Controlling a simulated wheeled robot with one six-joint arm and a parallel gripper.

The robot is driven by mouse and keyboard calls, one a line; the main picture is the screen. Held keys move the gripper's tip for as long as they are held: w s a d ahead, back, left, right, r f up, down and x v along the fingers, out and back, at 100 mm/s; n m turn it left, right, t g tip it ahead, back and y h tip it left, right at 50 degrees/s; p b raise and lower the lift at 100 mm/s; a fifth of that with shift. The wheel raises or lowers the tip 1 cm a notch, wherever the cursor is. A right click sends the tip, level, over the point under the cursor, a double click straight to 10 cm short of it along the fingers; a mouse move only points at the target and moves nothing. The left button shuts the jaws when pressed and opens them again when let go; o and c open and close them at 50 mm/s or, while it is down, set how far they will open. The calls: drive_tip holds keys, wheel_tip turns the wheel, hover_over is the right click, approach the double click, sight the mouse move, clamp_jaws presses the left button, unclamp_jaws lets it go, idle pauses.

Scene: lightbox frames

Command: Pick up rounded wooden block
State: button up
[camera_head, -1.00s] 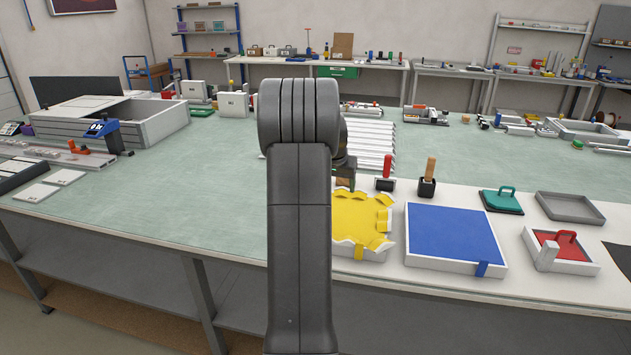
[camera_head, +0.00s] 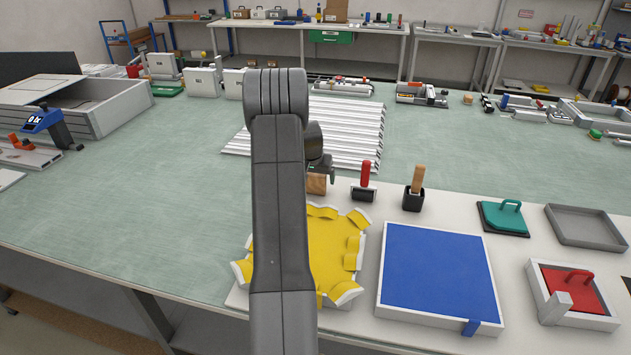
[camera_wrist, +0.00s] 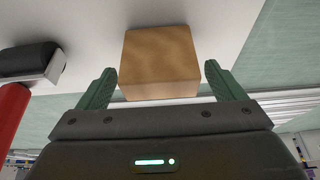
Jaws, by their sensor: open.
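The rounded wooden block (camera_wrist: 160,62) is a light brown cube with softened edges. In the wrist view it lies between and just beyond my open green fingers, with visible space on either side. In the head view the block (camera_head: 317,184) shows partly beside my arm, at the back of the white board behind the yellow piece. My gripper (camera_wrist: 156,85) is open and empty. In the head view my gripper (camera_head: 322,172) is just above or at the block, and my arm hides part of this area.
A red-handled roller (camera_head: 364,182) stands close to the block's right; its black roller (camera_wrist: 28,58) shows in the wrist view. A wooden-handled tool in a black holder (camera_head: 414,190) is farther right. The yellow piece (camera_head: 335,250) and blue panel (camera_head: 437,275) lie in front. White slats (camera_head: 350,130) lie behind.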

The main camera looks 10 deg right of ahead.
drive_tip(key=shift+w+d+f, duration=0.1)
drive_tip(key=shift+w+f, duration=0.1)
drive_tip(key=shift+f, duration=0.35)
drive_tip(key=c, duration=1.1)
drive_tip(key=shift+r, duration=0.15)
wheel_tip(320, 180, up, 10)
drive_tip(key=shift+f+b, duration=0.1)
drive_tip(key=shift+b, duration=0.9)
drive_tip(key=shift+o, duration=1)
drive_tip(key=shift+c, duration=0.3)
